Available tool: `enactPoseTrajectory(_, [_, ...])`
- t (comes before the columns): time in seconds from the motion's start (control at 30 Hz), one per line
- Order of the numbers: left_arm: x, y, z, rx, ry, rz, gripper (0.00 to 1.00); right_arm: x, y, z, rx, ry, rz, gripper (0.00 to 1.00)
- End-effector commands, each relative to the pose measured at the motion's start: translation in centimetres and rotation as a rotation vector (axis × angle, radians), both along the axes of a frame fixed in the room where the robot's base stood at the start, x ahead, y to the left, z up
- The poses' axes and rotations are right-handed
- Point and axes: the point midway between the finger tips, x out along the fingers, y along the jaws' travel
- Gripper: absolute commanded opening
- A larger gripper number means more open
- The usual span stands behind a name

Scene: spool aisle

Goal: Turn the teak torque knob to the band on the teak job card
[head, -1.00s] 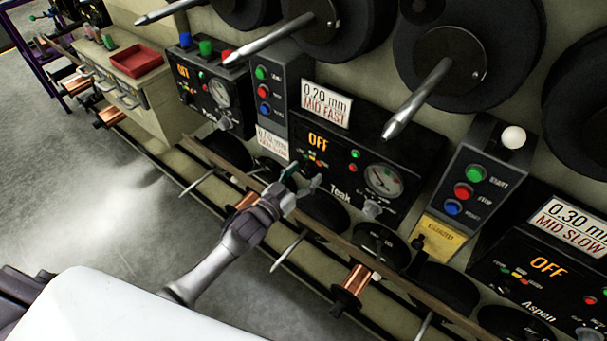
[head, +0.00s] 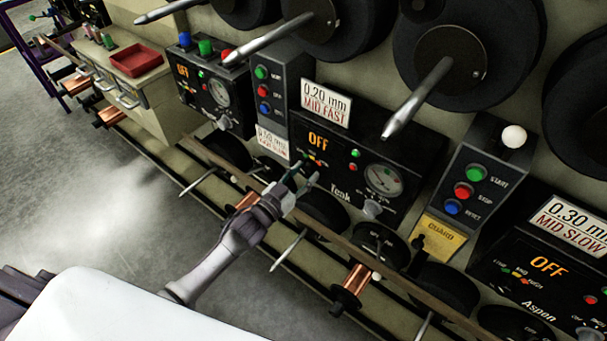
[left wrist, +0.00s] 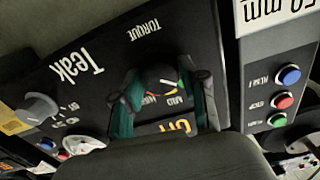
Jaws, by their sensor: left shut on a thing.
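The Teak panel, labelled "Teak" (head: 340,193), has an orange OFF display, a dial gauge and a grey knob (head: 372,208). The Teak job card (head: 326,103) above it reads "0.20 mm MID FAST". My left gripper (head: 302,178) is at the panel's left part, and its fingers cover the torque knob in the head view. In the left wrist view, my left gripper's green-padded fingers (left wrist: 165,102) stand on both sides of the dark torque knob (left wrist: 158,74), shut on it. The TORQUE label and coloured band marks show near it; the knob's exact setting is unclear. My right gripper is out of view.
A button box (head: 476,185) stands right of the panel, with a yellow tag (head: 440,238) below it. Another button box (head: 268,95) stands on the left. Large dark spools with metal spindles hang above. A rail (head: 345,248) and copper spools run in front.

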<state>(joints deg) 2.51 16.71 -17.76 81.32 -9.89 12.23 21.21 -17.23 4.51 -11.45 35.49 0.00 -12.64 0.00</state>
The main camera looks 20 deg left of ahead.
Motion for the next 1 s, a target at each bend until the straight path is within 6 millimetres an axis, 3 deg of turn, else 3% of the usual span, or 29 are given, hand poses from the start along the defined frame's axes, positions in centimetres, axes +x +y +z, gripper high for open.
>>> enactPoseTrajectory(0.6, [-0.1, -0.1, -0.2, 0.529, -0.191, 0.000, 0.08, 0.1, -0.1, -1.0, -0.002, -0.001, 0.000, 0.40])
enactPoseTrajectory(1.0, [-0.1, -0.1, -0.2, 0.768, -0.278, -0.001, 0.08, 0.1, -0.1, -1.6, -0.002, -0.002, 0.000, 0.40])
